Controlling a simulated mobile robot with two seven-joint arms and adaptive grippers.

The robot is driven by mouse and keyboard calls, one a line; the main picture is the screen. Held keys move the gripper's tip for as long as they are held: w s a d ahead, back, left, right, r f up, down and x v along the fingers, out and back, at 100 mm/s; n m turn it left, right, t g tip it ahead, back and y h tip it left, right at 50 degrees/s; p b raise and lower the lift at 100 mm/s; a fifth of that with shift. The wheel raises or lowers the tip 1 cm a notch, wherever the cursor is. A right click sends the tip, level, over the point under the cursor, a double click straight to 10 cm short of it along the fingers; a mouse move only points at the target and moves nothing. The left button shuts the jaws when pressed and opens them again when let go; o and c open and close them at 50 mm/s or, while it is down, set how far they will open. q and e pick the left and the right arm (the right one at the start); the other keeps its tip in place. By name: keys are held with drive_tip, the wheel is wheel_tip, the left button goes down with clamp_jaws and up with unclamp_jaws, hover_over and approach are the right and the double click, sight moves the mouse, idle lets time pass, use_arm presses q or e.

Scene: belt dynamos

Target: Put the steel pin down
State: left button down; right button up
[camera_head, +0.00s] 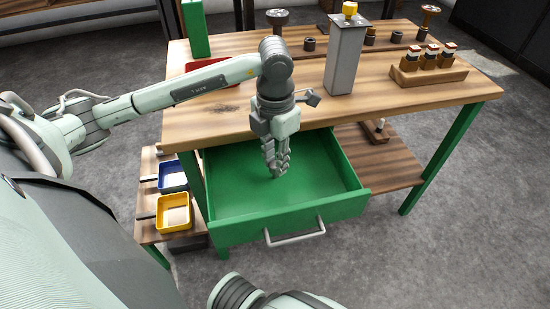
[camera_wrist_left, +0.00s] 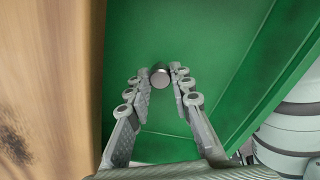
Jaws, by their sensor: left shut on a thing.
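The steel pin (camera_wrist_left: 160,77) shows end-on in the left wrist view as a small grey round piece between the fingertips. My left gripper (camera_head: 276,172) is shut on it and points down into the open green drawer (camera_head: 328,200). In the left wrist view the two fingers of this gripper (camera_wrist_left: 160,80) close in from both sides of the pin. The green drawer floor (camera_wrist_left: 135,45) lies beyond it, and I cannot tell how far below. In the head view the fingers hide the pin. My right gripper is not in view.
The drawer looks empty and has a grey handle (camera_head: 295,234) at its front. The wooden tabletop (camera_head: 200,118) edge is close to my left wrist. A grey post (camera_head: 345,60) and a wooden rack (camera_head: 428,73) stand on top. Blue (camera_head: 172,186) and yellow bins (camera_head: 162,213) sit left.

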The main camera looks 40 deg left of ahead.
use_arm(q)
drive_tip(key=shift+f, duration=0.15)
drive_tip(key=c, duration=1.3)
unclamp_jaws()
drive_tip(key=shift+c, duration=0.2)
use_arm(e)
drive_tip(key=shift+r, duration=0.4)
use_arm(q)
drive_tip(key=shift+r, duration=0.4)
wheel_tip(320, 180, up, 12)
drive_tip(key=p, duration=0.1)
drive_tip(key=shift+f, duration=0.2)
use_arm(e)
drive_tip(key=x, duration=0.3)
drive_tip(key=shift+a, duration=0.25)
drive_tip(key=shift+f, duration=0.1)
